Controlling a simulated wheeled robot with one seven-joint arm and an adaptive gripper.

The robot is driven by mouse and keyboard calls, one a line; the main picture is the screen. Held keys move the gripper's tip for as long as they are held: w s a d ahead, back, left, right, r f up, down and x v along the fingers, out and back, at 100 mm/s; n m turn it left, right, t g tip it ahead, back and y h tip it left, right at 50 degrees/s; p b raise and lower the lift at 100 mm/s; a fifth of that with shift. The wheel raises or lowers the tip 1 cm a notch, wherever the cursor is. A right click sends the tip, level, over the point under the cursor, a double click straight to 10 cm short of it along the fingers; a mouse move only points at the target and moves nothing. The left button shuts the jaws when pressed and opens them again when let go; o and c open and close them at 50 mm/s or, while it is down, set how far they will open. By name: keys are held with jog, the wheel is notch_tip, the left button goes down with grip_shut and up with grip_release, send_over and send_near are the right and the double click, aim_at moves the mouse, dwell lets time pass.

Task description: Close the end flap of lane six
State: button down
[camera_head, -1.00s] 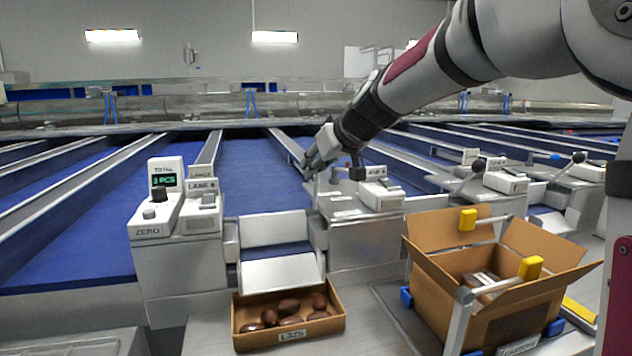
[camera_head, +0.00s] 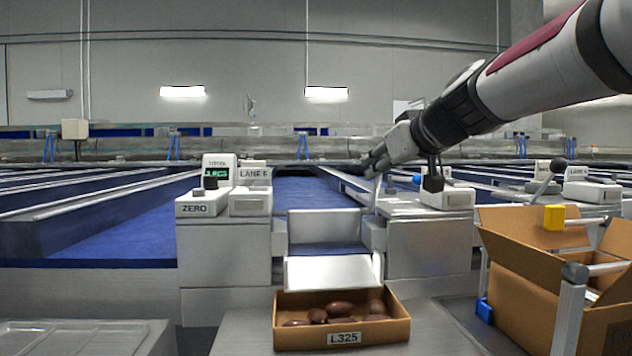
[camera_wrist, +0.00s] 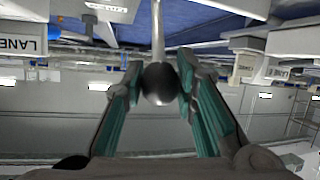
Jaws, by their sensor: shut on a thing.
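The lane sign (camera_head: 255,173) appears to read LANE 6 and stands left of a blue lane. At the lane's end are a pale upper plate (camera_head: 324,225) and a lower pale plate (camera_head: 333,272) sloping down toward a carton; I cannot tell for sure which is the flap. My gripper (camera_head: 374,166) is right of the lane end, above the metal housing. In the wrist view my gripper (camera_wrist: 160,88) is shut around a dark ball knob (camera_wrist: 160,84) on a thin metal rod (camera_wrist: 158,32). The rod's foot is hidden in the wrist view.
An open carton of brown dates (camera_head: 342,338) marked L325 sits below the lower plate. A large cardboard box (camera_head: 530,275) stands at right behind a metal post (camera_head: 570,310). Another ball-ended lever (camera_head: 558,165) rises farther right. A ZERO box (camera_head: 202,207) stands left.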

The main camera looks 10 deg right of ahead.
jog(key=shift+s+a+f+b, duration=0.1)
jog(key=shift+s+f+b, duration=0.3)
jog(key=shift+b, duration=0.6)
jog(key=c, duration=1.3)
grip_release()
jog(key=shift+w, duration=0.15)
jog(key=shift+r, duration=0.15)
jog(key=shift+s+r, duration=0.1)
jog(key=shift+s, duration=0.2)
jog(key=v, duration=1.1)
jog(key=shift+s+d, duration=0.15)
jog(key=shift+d, duration=0.05)
